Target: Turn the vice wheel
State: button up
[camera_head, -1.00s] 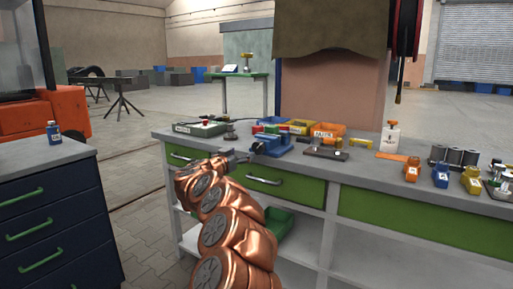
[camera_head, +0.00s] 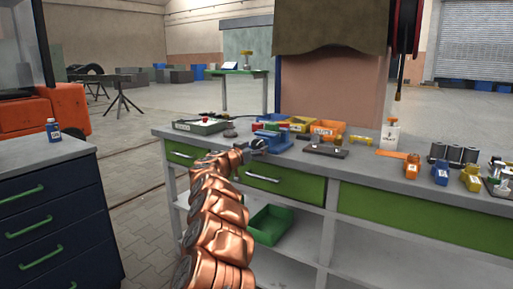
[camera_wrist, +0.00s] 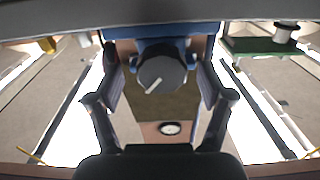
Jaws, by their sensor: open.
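The blue vice (camera_head: 276,139) stands on the grey workbench near its front edge. Its wheel shows in the wrist view as a dark round knob (camera_wrist: 165,66) with a pale line slanting across its face, in front of a blue body. My gripper (camera_wrist: 160,78) is open, with one finger left and one right of the wheel. A gap shows between each finger and the wheel, and I cannot tell how far the fingertips reach past its face. In the head view my gripper (camera_head: 247,149) is at the vice's front left, and small there.
A grey-green box (camera_head: 200,126) lies left of the vice, an orange bin (camera_head: 327,128) behind right, and a dark plate with a fixture (camera_head: 325,150) to the right. A white bottle (camera_head: 390,137) stands farther right. A green bin (camera_head: 270,226) sits on the lower shelf.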

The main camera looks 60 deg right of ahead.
jog(key=shift+d, duration=0.65)
jog(key=shift+w, duration=0.1)
jog(key=c, duration=1.2)
jog(key=shift+o, duration=0.2)
jog(key=shift+m, duration=0.3)
